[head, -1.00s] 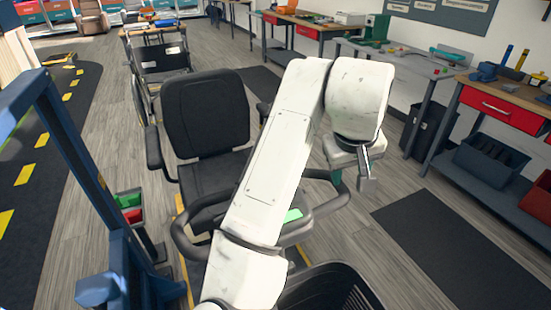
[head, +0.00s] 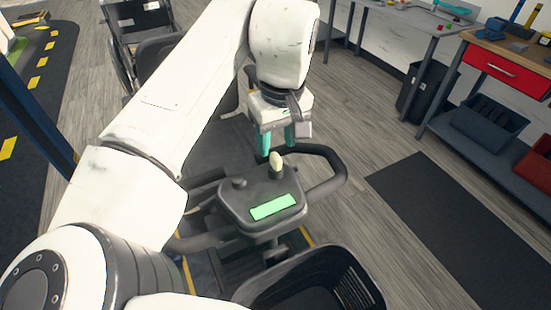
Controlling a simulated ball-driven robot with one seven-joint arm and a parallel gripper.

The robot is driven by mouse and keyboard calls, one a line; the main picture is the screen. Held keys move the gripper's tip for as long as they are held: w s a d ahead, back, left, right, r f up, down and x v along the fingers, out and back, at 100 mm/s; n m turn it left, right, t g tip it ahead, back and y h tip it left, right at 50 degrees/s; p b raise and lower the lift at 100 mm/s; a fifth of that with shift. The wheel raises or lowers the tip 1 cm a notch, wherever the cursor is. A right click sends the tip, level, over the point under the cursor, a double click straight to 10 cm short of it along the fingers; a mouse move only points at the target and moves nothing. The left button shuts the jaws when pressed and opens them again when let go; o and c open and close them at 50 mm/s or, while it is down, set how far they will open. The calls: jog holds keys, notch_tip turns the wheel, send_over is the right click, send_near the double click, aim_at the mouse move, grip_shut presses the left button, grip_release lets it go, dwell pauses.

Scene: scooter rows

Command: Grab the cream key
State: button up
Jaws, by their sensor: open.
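The cream key (head: 276,160) stands upright on the far edge of the scooter's dark control console (head: 240,208), right of a small dark knob (head: 239,183). My gripper (head: 277,149) is open, with its teal fingers pointing down just above and behind the key. The fingertips look very close to the key's top; whether they touch it or straddle it, I cannot tell. The key's lower end is hidden in the console.
The console carries a green display (head: 273,207) and looped handlebars (head: 325,180) on both sides. A black basket (head: 350,268) sits in front. A workbench with a red drawer (head: 505,68) stands at right. A dark mat (head: 450,225) lies on open floor.

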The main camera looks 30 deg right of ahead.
aim_at(276, 155)
jog(key=shift+w+f+p, duration=0.15)
jog(key=shift+f+p, duration=0.15)
jog(key=shift+f, duration=2.25)
grip_shut()
